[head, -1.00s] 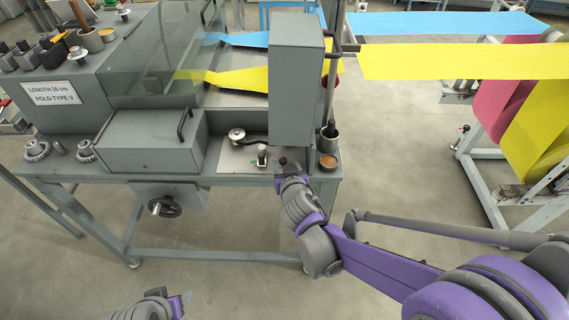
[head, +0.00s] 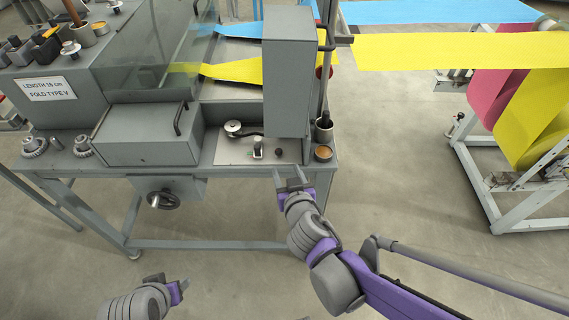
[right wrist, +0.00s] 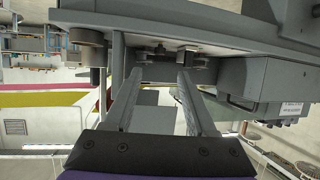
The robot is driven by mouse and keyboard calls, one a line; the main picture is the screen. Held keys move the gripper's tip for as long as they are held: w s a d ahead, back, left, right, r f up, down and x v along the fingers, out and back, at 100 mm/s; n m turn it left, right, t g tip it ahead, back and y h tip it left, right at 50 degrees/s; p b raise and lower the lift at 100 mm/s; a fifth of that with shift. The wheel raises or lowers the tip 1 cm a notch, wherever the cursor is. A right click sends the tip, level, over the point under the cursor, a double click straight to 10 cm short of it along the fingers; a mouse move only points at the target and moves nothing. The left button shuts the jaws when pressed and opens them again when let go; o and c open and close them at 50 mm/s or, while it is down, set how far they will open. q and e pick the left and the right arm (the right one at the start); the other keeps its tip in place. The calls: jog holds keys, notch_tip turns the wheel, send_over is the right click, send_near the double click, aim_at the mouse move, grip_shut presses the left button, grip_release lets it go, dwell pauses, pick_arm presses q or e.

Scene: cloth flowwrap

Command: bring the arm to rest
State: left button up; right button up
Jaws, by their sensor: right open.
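My right gripper (head: 288,174) is open and empty just in front of the machine table's front edge in the head view. In the right wrist view its two fingers (right wrist: 157,78) stand apart with nothing between them, below the table's edge region. My left gripper (head: 181,291) shows at the bottom left of the head view, over the floor and clear of the table. Its jaw opening is too small and turned to tell.
The grey machine table (head: 225,186) carries a tall grey box (head: 287,80), a metal plate with a small lever (head: 258,148), a dark knob (head: 278,152) and a copper-coloured cup (head: 323,153). A handwheel (head: 163,199) hangs below. Open floor (head: 410,170) lies to the right.

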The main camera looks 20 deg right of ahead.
jog(key=shift+s+r, duration=0.1)
jog(key=shift+s, duration=0.15)
jog(key=shift+d, duration=0.1)
dwell(0.3)
jog(key=s+d+g+p, duration=0.1)
jog(key=s+g, duration=0.3)
jog(key=s, duration=0.4)
jog(key=s+d+f+n+g+y+p, duration=0.1)
jog(key=s+g, duration=0.3)
jog(key=s, duration=0.4)
jog(key=shift+d+f+p, duration=0.25)
jog(key=shift+d+p, duration=0.4)
jog(key=shift+p, duration=0.25)
